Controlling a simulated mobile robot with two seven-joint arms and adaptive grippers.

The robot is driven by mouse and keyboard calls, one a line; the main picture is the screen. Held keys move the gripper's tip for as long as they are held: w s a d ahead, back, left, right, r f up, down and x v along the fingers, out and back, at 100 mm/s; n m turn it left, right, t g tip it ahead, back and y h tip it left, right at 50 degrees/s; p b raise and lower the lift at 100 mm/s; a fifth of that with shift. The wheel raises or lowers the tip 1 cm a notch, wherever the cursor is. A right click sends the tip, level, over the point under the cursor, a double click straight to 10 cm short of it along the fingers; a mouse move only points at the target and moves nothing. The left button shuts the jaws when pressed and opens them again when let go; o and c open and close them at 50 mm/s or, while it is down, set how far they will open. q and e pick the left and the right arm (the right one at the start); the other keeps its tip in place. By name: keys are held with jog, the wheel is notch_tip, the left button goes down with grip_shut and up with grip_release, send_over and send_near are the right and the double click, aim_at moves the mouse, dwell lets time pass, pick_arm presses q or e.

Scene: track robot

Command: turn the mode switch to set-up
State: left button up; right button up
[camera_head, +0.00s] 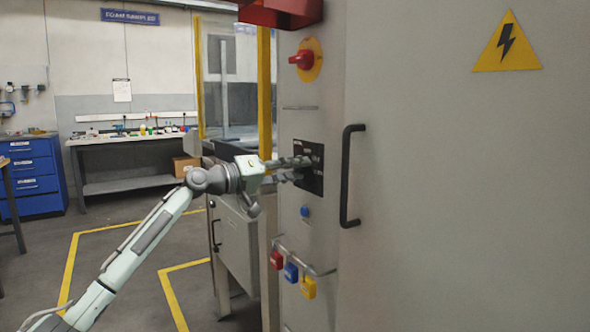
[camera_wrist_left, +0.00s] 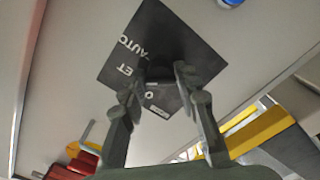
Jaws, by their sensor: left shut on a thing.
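The mode switch plate (camera_head: 316,182) is a black square on the grey cabinet face, right of my left arm. In the left wrist view the plate (camera_wrist_left: 125,68) appears rotated, with white lettering including "AUTO", part of a word ending "ET", and a "0". The dark switch knob (camera_wrist_left: 160,74) shows in shadow between the fingertips; its pointing direction cannot be made out. My left gripper (camera_head: 299,171) reaches the plate from the left and is shut on the knob; its fingers (camera_wrist_left: 160,86) straddle it in the wrist view. My right gripper is not in view.
A red rotary switch (camera_head: 303,59) sits above the plate, a blue button (camera_head: 305,211) below it. Red, blue and yellow padlocks (camera_head: 308,287) hang from a rail lower down. A black door handle (camera_head: 347,176) protrudes to the right. A workbench (camera_head: 130,141) stands behind.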

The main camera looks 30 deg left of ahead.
pick_arm(q)
jog(key=o, duration=1.1)
jog(key=shift+w, duration=0.1)
jog(key=shift+s+a, duration=0.2)
jog(key=shift+s, duration=0.35)
jog(key=v, duration=1.1)
